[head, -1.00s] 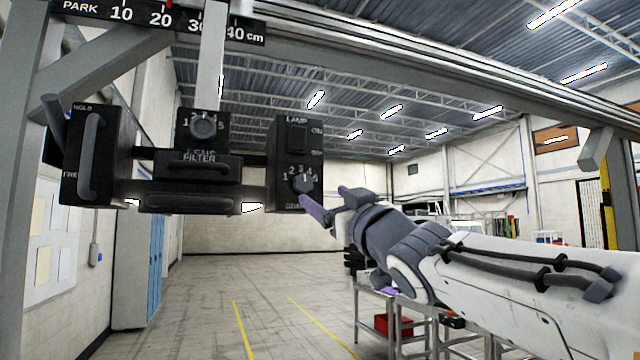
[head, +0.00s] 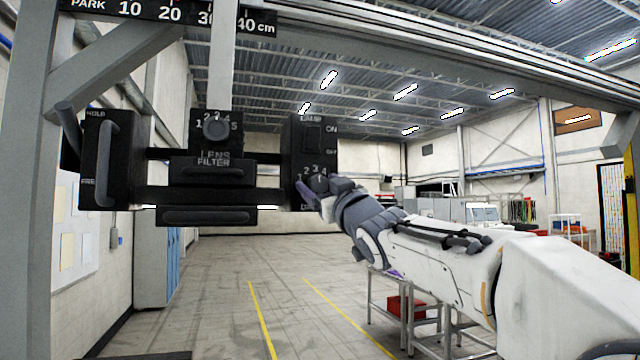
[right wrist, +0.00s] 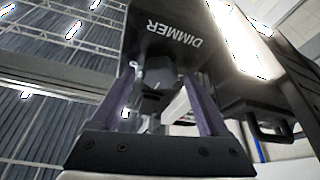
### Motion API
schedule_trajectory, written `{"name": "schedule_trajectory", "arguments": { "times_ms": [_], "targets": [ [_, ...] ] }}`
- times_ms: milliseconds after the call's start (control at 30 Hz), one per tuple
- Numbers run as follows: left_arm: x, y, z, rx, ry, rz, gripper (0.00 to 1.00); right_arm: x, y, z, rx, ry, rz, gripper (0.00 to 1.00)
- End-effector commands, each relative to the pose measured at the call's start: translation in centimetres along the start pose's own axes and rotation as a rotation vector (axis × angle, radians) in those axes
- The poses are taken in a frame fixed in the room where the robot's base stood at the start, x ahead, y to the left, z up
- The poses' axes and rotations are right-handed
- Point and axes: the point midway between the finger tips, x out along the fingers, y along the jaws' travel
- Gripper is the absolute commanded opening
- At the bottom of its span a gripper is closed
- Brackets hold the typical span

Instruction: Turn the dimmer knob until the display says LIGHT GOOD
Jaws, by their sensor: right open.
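The black lamp box (head: 302,135) hangs at the right end of the fixture, with an on/off switch and a numbered dial at its lower part. My right gripper (head: 313,190) is at that dial and covers most of it in the head view. In the right wrist view the dark dimmer knob (right wrist: 158,74) lies between the two open purple fingers of the right gripper (right wrist: 159,80), under the word DIMMER. Whether the fingers touch it I cannot tell. The knob's pointer is hidden. No display with readable text is in view. My left gripper is not in view.
A lens filter unit (head: 212,170) with its own dial hangs left of the lamp box, and a box with a hold/free handle (head: 103,160) is further left. A scale rail (head: 170,14) runs above. Open floor (head: 220,300) lies below; a metal cart (head: 410,320) stands at right.

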Motion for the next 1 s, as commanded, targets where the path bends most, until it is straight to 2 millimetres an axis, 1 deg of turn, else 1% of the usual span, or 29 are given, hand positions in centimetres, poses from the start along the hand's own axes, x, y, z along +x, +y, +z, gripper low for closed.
{"name": "schedule_trajectory", "arguments": {
  "times_ms": [33,67,100,167,200,233,300,433,567,1000],
  "targets": [
    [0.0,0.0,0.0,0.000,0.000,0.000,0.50,0.0,0.0,0.0,0.000,0.000,0.000,0.74],
    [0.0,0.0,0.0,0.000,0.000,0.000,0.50,0.0,0.0,0.0,0.000,0.000,0.000,0.63],
    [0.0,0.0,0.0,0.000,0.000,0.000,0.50,0.0,0.0,0.0,0.000,0.000,0.000,0.48],
    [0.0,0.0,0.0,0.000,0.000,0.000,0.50,0.0,0.0,0.0,0.000,0.000,0.000,0.25],
    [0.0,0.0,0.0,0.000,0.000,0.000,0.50,0.0,0.0,0.0,0.000,0.000,0.000,0.09],
    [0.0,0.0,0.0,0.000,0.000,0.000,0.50,0.0,0.0,0.0,0.000,0.000,0.000,0.00],
    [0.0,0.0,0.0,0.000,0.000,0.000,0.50,0.1,-0.2,-0.1,0.000,0.001,-0.001,0.00],
    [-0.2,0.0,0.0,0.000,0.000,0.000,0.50,0.0,0.0,-0.1,-0.010,0.000,-0.005,0.00],
    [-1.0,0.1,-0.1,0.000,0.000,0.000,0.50,0.1,0.0,-0.3,-0.046,0.000,-0.020,0.00],
    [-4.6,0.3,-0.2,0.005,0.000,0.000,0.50,0.1,0.2,-0.4,-0.307,-0.001,-0.128,0.00]
  ]
}}
